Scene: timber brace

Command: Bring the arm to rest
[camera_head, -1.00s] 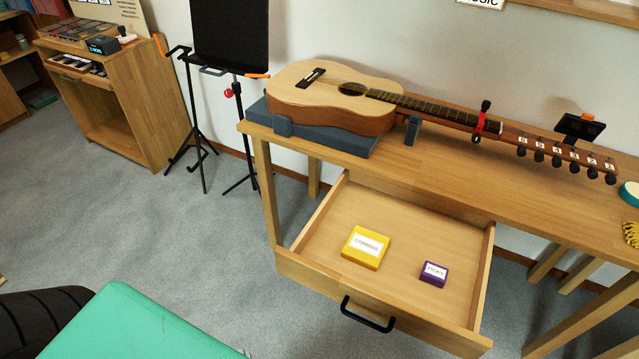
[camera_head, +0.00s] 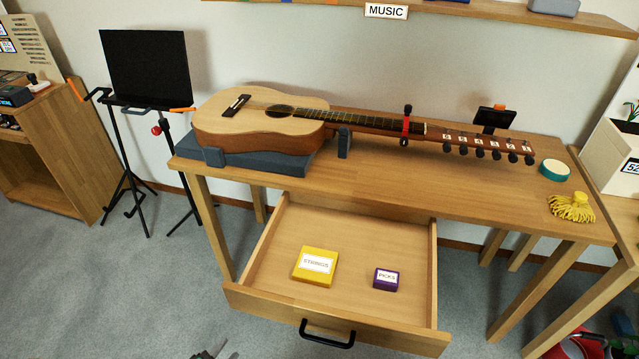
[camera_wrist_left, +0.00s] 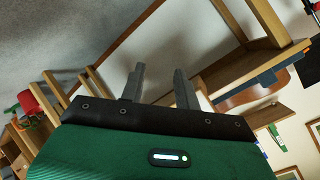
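My left gripper (camera_wrist_left: 159,72) shows in the left wrist view with its two grey fingers apart and nothing between them. In the head view only a small dark tip of my left gripper (camera_head: 212,353) shows at the bottom edge, in front of the open drawer and clear of it. My right gripper is not in view. The wooden table (camera_head: 400,190) carries an acoustic guitar (camera_head: 222,126) lying on a grey-blue cradle (camera_head: 260,163). Its drawer (camera_head: 350,240) stands open and holds a yellow STRINGS box (camera_head: 316,266) and a purple PICKS box (camera_head: 386,279).
A black music stand (camera_head: 146,68) is left of the table, beside a wooden cabinet (camera_head: 85,150). A teal roll (camera_head: 554,170) and a yellow coil (camera_head: 571,208) lie at the table's right end. A shelf with a MUSIC sign (camera_head: 386,12) is on the wall. Floor is clear at lower left.

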